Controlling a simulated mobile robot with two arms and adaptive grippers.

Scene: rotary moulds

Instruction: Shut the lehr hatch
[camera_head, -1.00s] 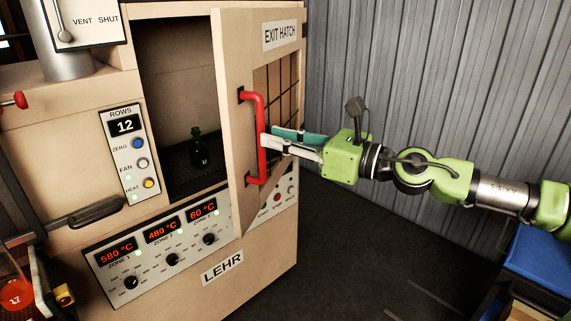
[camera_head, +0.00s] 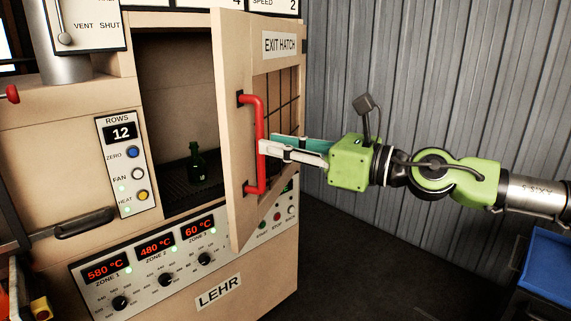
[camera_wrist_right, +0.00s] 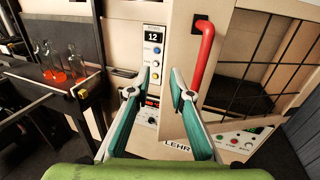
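The lehr's exit hatch (camera_head: 278,75) is a beige door with a dark wire-grid window and a red bar handle (camera_head: 258,110). It stands open, swung outward, and the dark chamber (camera_head: 170,75) shows to its left. My right gripper (camera_head: 270,143) is at the handle, level with its middle. In the right wrist view its two teal-padded fingers (camera_wrist_right: 157,92) are apart with nothing between them. The red handle (camera_wrist_right: 203,55) shows just right of the right finger there. I cannot tell whether they touch. My left gripper is not in view.
A green bottle (camera_head: 197,162) stands inside the chamber, behind the opening. The control panel (camera_head: 160,262) with lit displays is below. A corrugated wall (camera_head: 430,70) rises at the right, with a blue bin (camera_head: 548,265) at the lower right. Several bottles (camera_wrist_right: 62,65) with orange bases stand at the left.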

